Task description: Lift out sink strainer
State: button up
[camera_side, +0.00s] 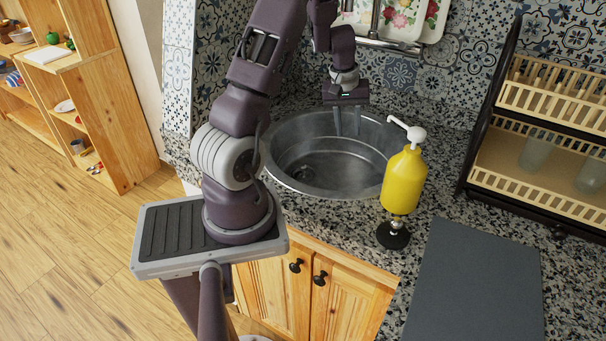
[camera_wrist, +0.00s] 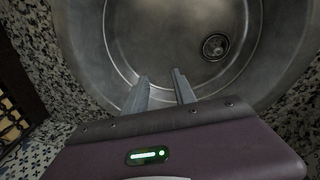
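The sink strainer (camera_wrist: 215,46) is a small round metal piece with a dark middle, seated in the drain at the sink bottom in the wrist view. In the side view it shows as a small dark round spot (camera_side: 303,173) on the sink floor. The round steel sink (camera_side: 283,182) is set into the speckled counter. My gripper (camera_side: 347,135) is over the back right part of the sink, pointing down. Its two fingers (camera_wrist: 160,77) are apart with nothing between them. The strainer lies off to one side of the fingers, beyond their tips.
A yellow pump bottle (camera_side: 404,182) stands at the sink's right edge, with a black-based metal piece (camera_side: 393,234) just below it in the picture. A dark grey board (camera_side: 478,285) lies on the counter. A dish rack (camera_side: 540,140) stands at the right.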

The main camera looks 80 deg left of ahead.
aim_at(303, 165)
jog(key=s+a+f+n, duration=0.1)
jog(key=s+a+f, duration=0.1)
jog(key=s+f, duration=0.1)
jog(key=s+a+f+n+g, duration=0.1)
jog(key=s+a+f, duration=0.2)
jog(key=s+f, duration=0.1)
jog(key=s+a+f+n+g, duration=0.1)
jog(key=s+a+f+n, duration=0.1)
jog(key=s+f, duration=0.1)
jog(key=shift+s+a+f+h, duration=0.25)
jog(key=shift+a+f+h, duration=0.05)
jog(key=shift+a, duration=0.05)
notch_tip(303, 165, down, 6)
jog(key=shift+f, duration=0.55)
grip_shut()
